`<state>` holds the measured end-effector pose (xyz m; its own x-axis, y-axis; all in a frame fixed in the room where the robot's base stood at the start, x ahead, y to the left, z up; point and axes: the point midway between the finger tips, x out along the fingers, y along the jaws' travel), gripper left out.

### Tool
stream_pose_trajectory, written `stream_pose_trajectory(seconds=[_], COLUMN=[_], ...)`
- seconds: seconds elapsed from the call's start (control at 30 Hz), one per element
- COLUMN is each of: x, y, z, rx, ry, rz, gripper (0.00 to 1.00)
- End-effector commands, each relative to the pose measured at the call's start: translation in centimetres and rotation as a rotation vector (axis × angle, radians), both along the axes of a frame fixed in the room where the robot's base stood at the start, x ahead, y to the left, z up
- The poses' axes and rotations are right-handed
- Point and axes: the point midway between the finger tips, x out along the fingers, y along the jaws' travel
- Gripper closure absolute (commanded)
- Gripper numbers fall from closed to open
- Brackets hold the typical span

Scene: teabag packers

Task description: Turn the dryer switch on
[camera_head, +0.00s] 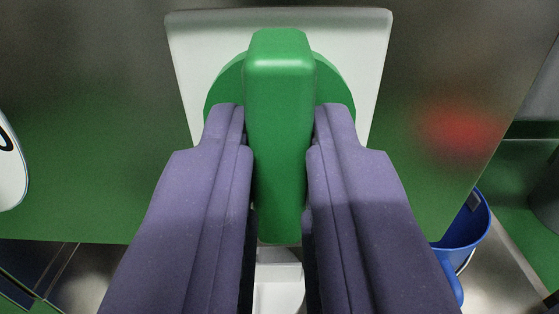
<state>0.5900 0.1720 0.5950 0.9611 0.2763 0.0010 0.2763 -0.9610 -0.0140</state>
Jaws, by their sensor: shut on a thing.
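The dryer switch (280,75) is a green rotary knob with a thick raised bar handle. It sits on a white plate (195,40) on a metal panel. The bar stands upright in the picture, running from top to bottom. My gripper (280,125) has purple fingers, one on each side of the bar, shut on it. The fingers cover the lower sides of the knob's round green base, and the lower part of the plate is partly hidden behind the bar and fingers.
The metal panel (90,130) spreads around the plate, with green and red reflections. A white rounded label or dial (10,170) is cut off at the left edge. A blue bucket (465,225) stands at the lower right. A white part (278,290) shows below the bar.

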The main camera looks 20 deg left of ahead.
Motion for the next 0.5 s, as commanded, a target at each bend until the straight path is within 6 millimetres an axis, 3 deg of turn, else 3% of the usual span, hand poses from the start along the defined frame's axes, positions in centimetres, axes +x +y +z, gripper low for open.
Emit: stream_pose_trajectory(seconds=[0.3,0.33,0.4,0.43,0.5], x=[-0.21,-0.21,-0.19,-0.17,-0.14], y=[-0.03,-0.03,-0.02,-0.01,-0.02], z=[-0.28,-0.28,-0.25,-0.23,-0.18], rx=[0.001,0.001,0.001,0.001,0.001], ry=[0.009,0.009,0.008,0.007,0.005], rz=[0.0,0.0,0.0,0.0,0.0], gripper=[1.0,0.78,0.62,0.57,0.57])
